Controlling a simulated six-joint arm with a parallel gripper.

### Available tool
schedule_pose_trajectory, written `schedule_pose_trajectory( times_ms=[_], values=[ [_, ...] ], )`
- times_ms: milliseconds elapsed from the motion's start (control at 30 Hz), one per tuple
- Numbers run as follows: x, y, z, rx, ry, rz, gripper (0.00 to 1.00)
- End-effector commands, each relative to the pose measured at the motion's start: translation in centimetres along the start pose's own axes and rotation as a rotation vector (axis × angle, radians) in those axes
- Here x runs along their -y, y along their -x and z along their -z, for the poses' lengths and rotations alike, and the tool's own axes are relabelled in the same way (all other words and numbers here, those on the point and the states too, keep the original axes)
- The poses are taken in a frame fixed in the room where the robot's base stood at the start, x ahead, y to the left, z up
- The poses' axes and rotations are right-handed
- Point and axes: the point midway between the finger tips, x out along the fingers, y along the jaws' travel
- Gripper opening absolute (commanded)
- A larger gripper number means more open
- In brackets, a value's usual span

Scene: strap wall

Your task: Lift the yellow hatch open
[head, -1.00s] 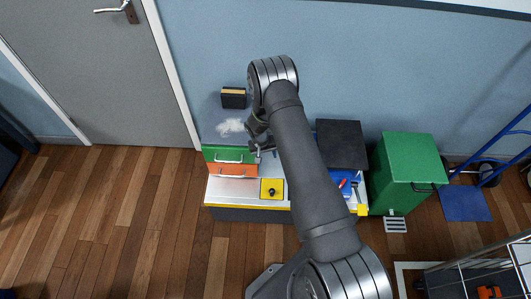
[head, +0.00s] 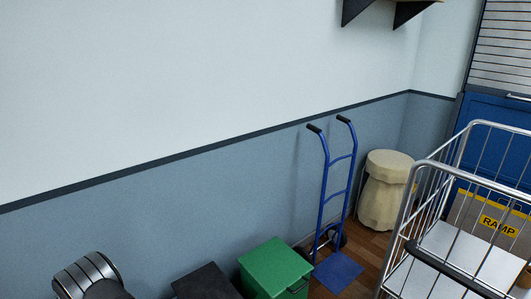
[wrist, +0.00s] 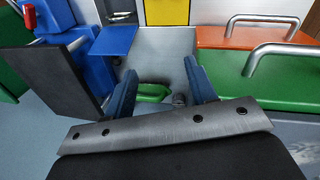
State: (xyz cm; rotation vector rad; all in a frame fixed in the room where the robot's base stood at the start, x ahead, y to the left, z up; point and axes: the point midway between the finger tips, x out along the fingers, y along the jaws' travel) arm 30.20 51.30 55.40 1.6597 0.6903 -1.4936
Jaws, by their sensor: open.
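In the wrist view a plain yellow panel (wrist: 167,12), which looks like the yellow hatch, shows at the top edge, cut off by the frame. Its knob is not in view. My gripper (wrist: 160,88) is open, with its two blue fingers apart over the grey metal surface (wrist: 165,48). It is short of the yellow panel and not touching it. A small green item (wrist: 153,92) and a grey round piece show between the fingers; I cannot tell what they are. The head view shows neither the hatch nor my gripper.
The wrist view shows an orange drawer front (wrist: 235,36) and a green one (wrist: 225,68) with bar handles at right, and a blue block (wrist: 112,40) and dark panel (wrist: 55,82) at left. The head view shows a green bin (head: 272,265), hand truck (head: 335,190) and wire cart (head: 465,245).

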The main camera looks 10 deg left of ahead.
Motion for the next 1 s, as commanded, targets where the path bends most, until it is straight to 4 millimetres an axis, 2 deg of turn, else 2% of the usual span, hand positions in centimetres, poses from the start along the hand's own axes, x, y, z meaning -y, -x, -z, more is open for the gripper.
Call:
schedule_pose_trajectory(
  times_ms=[800, 1000],
  values=[
    [0.0, -12.7, -0.1, 0.003, 0.000, 0.000, 0.52],
    [0.1, -15.2, -0.1, 0.002, 0.000, 0.000, 0.52]
  ],
)
